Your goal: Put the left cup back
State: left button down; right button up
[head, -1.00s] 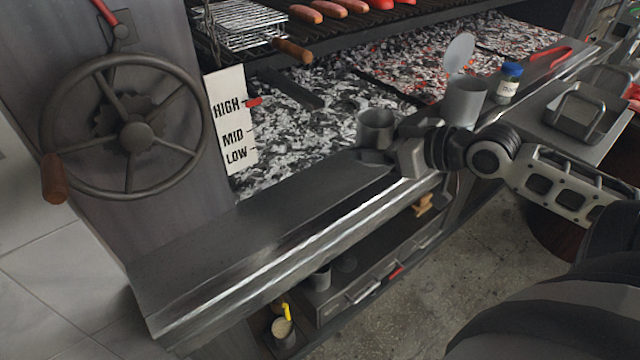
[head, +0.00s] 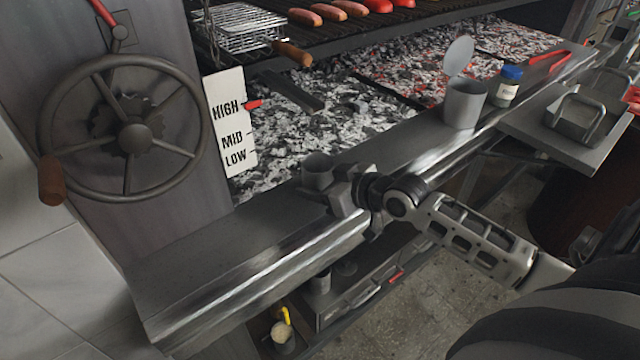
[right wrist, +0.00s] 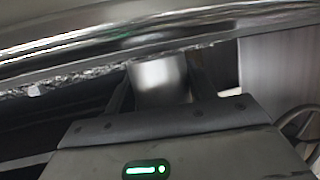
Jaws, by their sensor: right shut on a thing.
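My right gripper (head: 334,187) is shut on a small grey metal cup (head: 317,170). It holds the cup roughly upright, with its open mouth up, over the front ledge (head: 225,245) of the grill. I cannot tell whether the cup's base touches the ledge. In the right wrist view the cup (right wrist: 160,80) sits between the two fingers. On the shelf below the ledge, a similar grey cup (head: 320,281) stands, and a cup with pale contents and a yellow handle (head: 283,336) is nearer the front. My left gripper is out of view.
A larger grey canister with a raised lid (head: 464,103) and a blue-capped jar (head: 506,88) stand farther right on the ledge. A crank wheel (head: 135,135) is at left. Coals (head: 365,120) lie behind the ledge. The ledge's left part is clear.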

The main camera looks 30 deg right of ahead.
jog(key=shift+f, duration=0.25)
jog(key=shift+f, duration=0.15)
jog(key=o, duration=1)
jog(key=shift+o, duration=0.2)
